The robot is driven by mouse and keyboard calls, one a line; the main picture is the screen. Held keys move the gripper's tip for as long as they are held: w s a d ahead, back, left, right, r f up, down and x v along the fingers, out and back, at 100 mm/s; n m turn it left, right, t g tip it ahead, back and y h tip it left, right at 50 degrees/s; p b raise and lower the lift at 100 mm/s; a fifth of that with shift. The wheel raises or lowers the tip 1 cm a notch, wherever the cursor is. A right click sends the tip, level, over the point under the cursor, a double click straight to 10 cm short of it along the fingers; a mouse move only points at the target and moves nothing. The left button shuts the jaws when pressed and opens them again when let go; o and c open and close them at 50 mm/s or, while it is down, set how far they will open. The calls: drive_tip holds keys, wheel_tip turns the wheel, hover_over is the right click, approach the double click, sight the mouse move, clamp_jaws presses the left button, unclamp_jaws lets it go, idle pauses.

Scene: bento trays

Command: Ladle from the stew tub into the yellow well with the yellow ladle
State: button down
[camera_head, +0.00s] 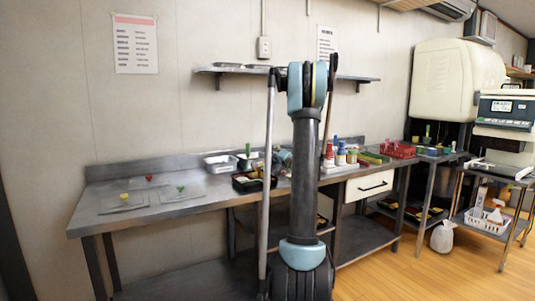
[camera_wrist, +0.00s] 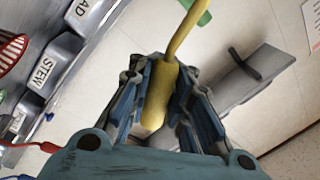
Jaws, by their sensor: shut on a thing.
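My gripper (camera_wrist: 163,75) is shut on the yellow ladle (camera_wrist: 158,95), its fingers on either side of the thick handle in the wrist view. The ladle's thin stem runs up and out of the top edge, so its bowl is hidden. The stew tub (camera_wrist: 38,76), marked by a white STEW label, lies at the left of the wrist view, apart from the gripper. In the head view my arm blocks the middle of the bench. A small yellow piece (camera_head: 124,197) sits on a flat tray at the left; I cannot tell whether it marks the yellow well.
Another labelled tub (camera_wrist: 82,14) stands beside the stew tub. A green object (camera_wrist: 204,14) shows behind the ladle stem. On the bench (camera_head: 95,225) are a black tray (camera_head: 241,186), a white tub (camera_head: 209,166), bottles (camera_head: 341,154) and a red basket (camera_head: 398,149). A shelf (camera_head: 225,70) hangs above.

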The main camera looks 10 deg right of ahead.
drive_tip(key=shift+w+d+f+m+t+h, duration=0.2)
drive_tip(key=shift+d+f+m, duration=0.4)
drive_tip(key=shift+m, duration=0.35)
drive_tip(key=shift+w+d+f+m+t+h, duration=0.1)
drive_tip(key=shift+d+f+m+h, duration=0.2)
drive_tip(key=shift+f+m, duration=0.5)
drive_tip(key=shift+r, duration=0.15)
